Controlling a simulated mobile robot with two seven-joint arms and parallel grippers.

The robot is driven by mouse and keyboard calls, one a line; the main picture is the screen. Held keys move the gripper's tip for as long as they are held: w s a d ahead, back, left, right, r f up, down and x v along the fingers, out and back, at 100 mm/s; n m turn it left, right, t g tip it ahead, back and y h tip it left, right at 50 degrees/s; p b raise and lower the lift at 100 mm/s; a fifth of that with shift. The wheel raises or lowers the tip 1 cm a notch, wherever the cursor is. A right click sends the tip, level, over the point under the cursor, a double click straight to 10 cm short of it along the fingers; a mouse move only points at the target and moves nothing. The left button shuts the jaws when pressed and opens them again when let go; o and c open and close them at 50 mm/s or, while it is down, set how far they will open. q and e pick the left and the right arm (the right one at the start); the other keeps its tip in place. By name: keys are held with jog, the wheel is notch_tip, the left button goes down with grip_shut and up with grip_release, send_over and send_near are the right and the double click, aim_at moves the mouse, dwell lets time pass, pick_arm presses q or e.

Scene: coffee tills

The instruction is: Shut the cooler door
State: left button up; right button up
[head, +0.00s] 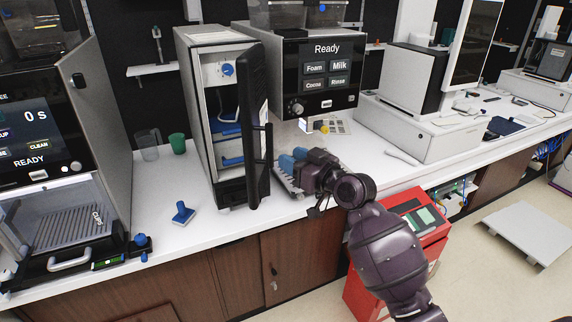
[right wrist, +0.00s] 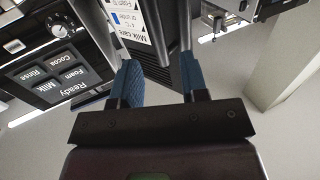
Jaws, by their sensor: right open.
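The cooler (head: 187,75) is a tall narrow grey cabinet on the white counter, between two coffee machines. Its dark door (head: 257,85) stands wide open, swung out toward me, so the lit inside shows. A dark upright handle (head: 268,150) is on the door's right side. My right gripper (head: 289,164), with blue fingers, is open and empty just right of the door's lower part. In the right wrist view, the open fingers (right wrist: 162,75) point at a dark panel with a white milk label (right wrist: 131,20); whether they touch it I cannot tell. My left gripper is out of view.
A coffee machine (head: 325,72) reading "Ready" stands behind my right gripper. Another machine (head: 110,100) is at the left. A blue tamper-like tool (head: 183,213) and a green cup (head: 177,143) are on the counter.

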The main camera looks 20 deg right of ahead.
aim_at(254, 147)
jog(key=b+x, duration=0.1)
jog(key=x, duration=0.7)
jog(key=shift+w+d+f+b, duration=0.1)
jog(key=shift+w+f+b, duration=0.05)
jog(key=shift+b, duration=0.25)
jog(key=shift+d, duration=0.1)
grip_shut()
jog(key=shift+w+a, duration=0.35)
jog(key=shift+a, duration=0.55)
jog(key=shift+w+a+p, duration=0.2)
jog(key=shift+w+a, duration=0.1)
jog(key=shift+a, duration=0.25)
jog(key=shift+w+a+p, duration=0.2)
jog(key=shift+w+a, duration=0.05)
jog(key=shift+a, duration=0.3)
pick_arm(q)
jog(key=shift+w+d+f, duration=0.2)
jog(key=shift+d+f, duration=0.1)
pick_arm(e)
jog(key=shift+a, duration=0.1)
